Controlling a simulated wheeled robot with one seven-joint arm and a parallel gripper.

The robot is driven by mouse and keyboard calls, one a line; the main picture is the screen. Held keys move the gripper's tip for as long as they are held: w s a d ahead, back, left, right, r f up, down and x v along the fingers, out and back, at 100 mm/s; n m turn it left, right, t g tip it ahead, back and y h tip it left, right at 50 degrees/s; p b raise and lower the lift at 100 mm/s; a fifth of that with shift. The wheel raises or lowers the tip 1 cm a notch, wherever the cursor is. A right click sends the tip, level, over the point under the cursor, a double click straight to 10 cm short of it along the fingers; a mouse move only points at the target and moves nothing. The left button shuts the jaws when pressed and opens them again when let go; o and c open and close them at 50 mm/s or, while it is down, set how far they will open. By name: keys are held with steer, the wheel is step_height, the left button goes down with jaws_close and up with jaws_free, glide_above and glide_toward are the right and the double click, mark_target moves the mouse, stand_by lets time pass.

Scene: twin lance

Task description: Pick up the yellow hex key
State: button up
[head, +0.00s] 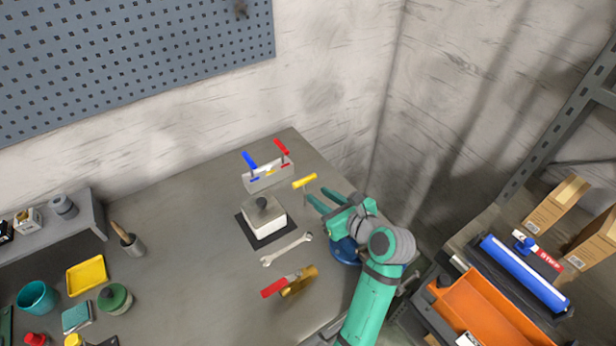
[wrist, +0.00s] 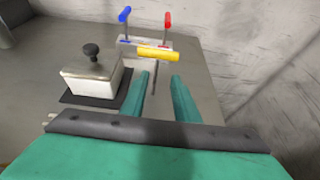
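The yellow hex key (head: 304,181) has a T-shaped handle and a thin shaft pointing down. It is in front of the grey holder (head: 262,184), towards my gripper. In the wrist view the yellow handle (wrist: 158,54) lies crosswise just beyond my fingertips, and its shaft shows in the gap between the fingers. My gripper (head: 315,195) is open, with its two green fingers apart, and its gripper also fills the lower wrist view (wrist: 161,80). I cannot tell whether the shaft is within the fingers' reach or what supports its lower end.
Blue (head: 249,160) and red (head: 281,147) T-handled keys stand at the holder. A lidded white box (head: 265,222) on a dark mat is left of my gripper. A wrench (head: 287,249) and a red-handled tool (head: 280,285) lie nearer. The table's right edge is close.

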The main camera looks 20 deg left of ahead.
mark_target(305, 206)
steer(key=a, duration=0.1)
steer(key=w+a+f, duration=0.1)
steer(key=shift+a+f, duration=0.1)
steer(key=shift+a, duration=0.3)
steer(key=x, duration=0.3)
steer(key=shift+a, duration=0.15)
steer(key=shift+w+a+f, duration=0.2)
steer(key=shift+w+a, duration=0.25)
steer(key=shift+w, duration=0.15)
jaws_close()
